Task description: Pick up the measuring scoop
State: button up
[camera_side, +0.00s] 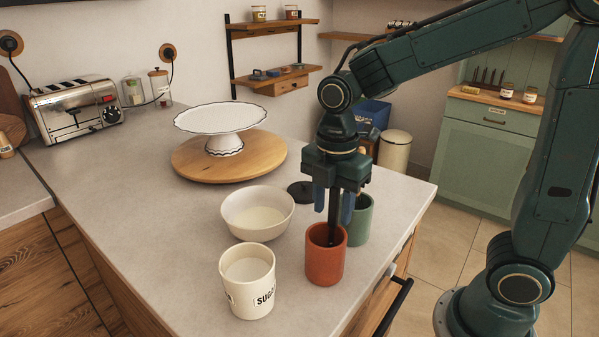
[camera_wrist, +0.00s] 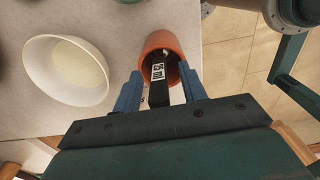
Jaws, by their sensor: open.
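A dark upright handle (camera_side: 334,212), which looks like the measuring scoop's, stands in the orange cup (camera_side: 325,262). Its lower end is hidden inside the cup. My gripper (camera_side: 334,205) is above the cup, pointing down, with its blue fingers apart on either side of the handle. In the wrist view the black handle (camera_wrist: 158,92), with a white patterned label, lies between the two fingers of my gripper (camera_wrist: 161,88). The orange cup (camera_wrist: 162,42) is just beyond them. Whether a finger touches the handle I cannot tell.
A green cup (camera_side: 359,222) stands right behind the orange one. A cream canister marked SUGAR (camera_side: 248,292) and a white bowl (camera_side: 257,227) are to the left. A cake stand (camera_side: 222,118) on a wooden board (camera_side: 185,160) is farther back. The counter's edge is close on the right.

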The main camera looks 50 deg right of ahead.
jog(key=shift+f, duration=0.4)
grip_shut()
jog(key=shift+r, duration=0.15)
notch_tip(320, 180, up, 20)
dwell(1.0)
dwell(0.5)
